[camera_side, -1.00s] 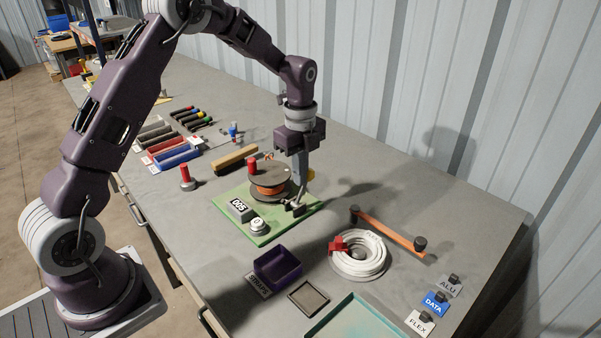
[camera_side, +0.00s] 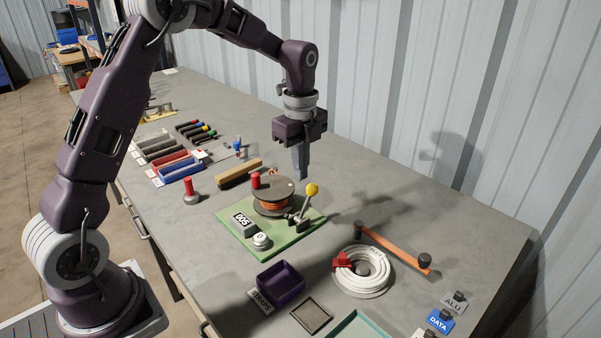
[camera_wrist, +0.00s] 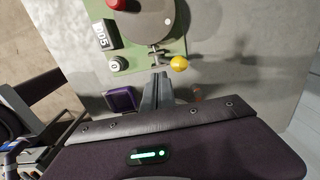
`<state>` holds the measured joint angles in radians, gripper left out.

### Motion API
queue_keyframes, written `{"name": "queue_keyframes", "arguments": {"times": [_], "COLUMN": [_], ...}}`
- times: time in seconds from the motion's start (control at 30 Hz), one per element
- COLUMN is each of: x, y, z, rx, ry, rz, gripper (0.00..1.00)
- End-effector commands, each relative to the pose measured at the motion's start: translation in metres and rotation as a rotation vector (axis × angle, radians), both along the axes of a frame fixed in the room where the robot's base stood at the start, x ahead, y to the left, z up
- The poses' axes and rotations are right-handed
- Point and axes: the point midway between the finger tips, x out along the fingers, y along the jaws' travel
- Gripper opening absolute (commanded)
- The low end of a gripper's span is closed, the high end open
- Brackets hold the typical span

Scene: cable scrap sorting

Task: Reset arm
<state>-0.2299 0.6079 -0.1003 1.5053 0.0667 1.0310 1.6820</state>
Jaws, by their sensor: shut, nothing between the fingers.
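My gripper (camera_side: 300,172) is shut and empty. It points down above the far side of the cable spool (camera_side: 285,191), apart from it. The spool holds orange cable and sits on a green base (camera_side: 290,240) with a 005 display (camera_side: 243,224) and a small dial marked 0 (camera_side: 261,241). A lever with a yellow knob (camera_side: 312,189) stands tilted at the base's right side. In the wrist view my gripper's fingers (camera_wrist: 157,75) point toward the base's edge, and the yellow knob (camera_wrist: 179,63) lies just right of them.
A purple bin (camera_side: 281,283), a flat grey tray (camera_side: 311,316), a white cable coil (camera_side: 362,270) and an orange bar (camera_side: 393,249) lie in front. Colored bins (camera_side: 182,170) and a red-handled post (camera_side: 190,189) stand left. The bench's back right is clear.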

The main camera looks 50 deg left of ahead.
Motion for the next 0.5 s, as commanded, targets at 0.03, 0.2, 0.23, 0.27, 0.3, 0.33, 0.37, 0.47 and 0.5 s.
{"name": "queue_keyframes", "arguments": {"times": [0.03, 0.2, 0.23, 0.27, 0.3, 0.33, 0.37, 0.47, 0.5], "x": [-0.002, -0.056, -0.074, -0.092, -0.118, -0.137, -0.156, -0.215, -0.235], "y": [-0.001, -0.025, -0.031, -0.037, -0.043, -0.048, -0.053, -0.063, -0.066], "z": [0.005, 0.075, 0.09, 0.103, 0.117, 0.125, 0.131, 0.137, 0.135], "rx": [0.002, 0.014, 0.008, -0.003, -0.025, -0.047, -0.072, -0.177, -0.22], "ry": [-0.006, -0.121, -0.152, -0.182, -0.223, -0.253, -0.279, -0.348, -0.365], "rz": [0.013, 0.328, 0.421, 0.517, 0.644, 0.738, 0.832, 1.121, 1.218], "gripper": [0.0, 0.0, 0.0, 0.0, 0.0, 0.0, 0.0, 0.0, 0.0]}}
